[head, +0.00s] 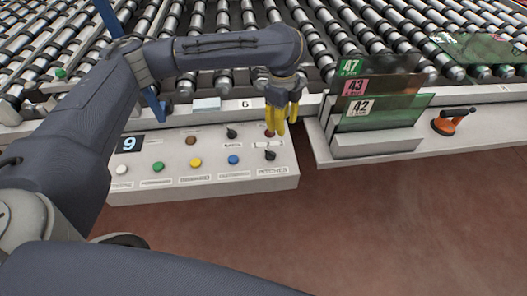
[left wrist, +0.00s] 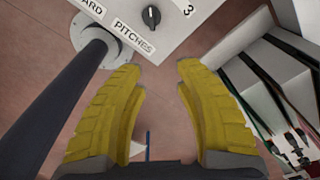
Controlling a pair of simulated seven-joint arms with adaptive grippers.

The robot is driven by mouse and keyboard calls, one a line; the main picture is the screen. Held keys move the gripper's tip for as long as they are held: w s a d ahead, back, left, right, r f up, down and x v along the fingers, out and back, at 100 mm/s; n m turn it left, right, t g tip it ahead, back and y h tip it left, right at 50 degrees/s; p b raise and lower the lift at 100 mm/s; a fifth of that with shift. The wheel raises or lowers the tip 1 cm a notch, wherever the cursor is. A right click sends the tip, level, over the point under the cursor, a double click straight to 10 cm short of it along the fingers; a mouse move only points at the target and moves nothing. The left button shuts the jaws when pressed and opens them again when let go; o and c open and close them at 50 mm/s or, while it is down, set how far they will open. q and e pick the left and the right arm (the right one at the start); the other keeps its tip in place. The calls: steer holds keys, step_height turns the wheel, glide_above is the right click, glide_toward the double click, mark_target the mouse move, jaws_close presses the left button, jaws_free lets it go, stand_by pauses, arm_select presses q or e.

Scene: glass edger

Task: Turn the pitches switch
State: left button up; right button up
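The pitches switch is a small black knob (head: 270,155) at the lower right corner of the grey control panel (head: 215,178), above its label. It also shows at the top of the left wrist view (left wrist: 151,16), with the word PITCHES beside it. My left gripper (head: 282,126) has yellow fingers pointing down, near the right end of the panel. In the left wrist view the gripper (left wrist: 160,82) is open with nothing between its fingers. The knob lies beyond the fingertips, apart from them. My right gripper is not in view.
The panel also carries green, yellow and blue buttons (head: 233,160), a brown button (head: 191,140), another black knob (head: 231,132) and a display showing 9 (head: 128,144). Glass plates (head: 380,112) stand in a rack to the right, near an orange-and-black tool (head: 450,121). Rollers lie behind.

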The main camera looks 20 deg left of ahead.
mark_target(271, 152)
arm_select(q)
steer(key=shift+m+y, duration=0.3)
steer(key=shift+y, duration=0.1)
steer(key=a+f, duration=0.1)
steer(key=f, duration=0.4)
steer(key=a+f, duration=0.1)
steer(key=f, duration=0.4)
steer(key=a+f, duration=0.1)
steer(key=f, duration=0.4)
steer(key=shift+s, duration=0.15)
jaws_close()
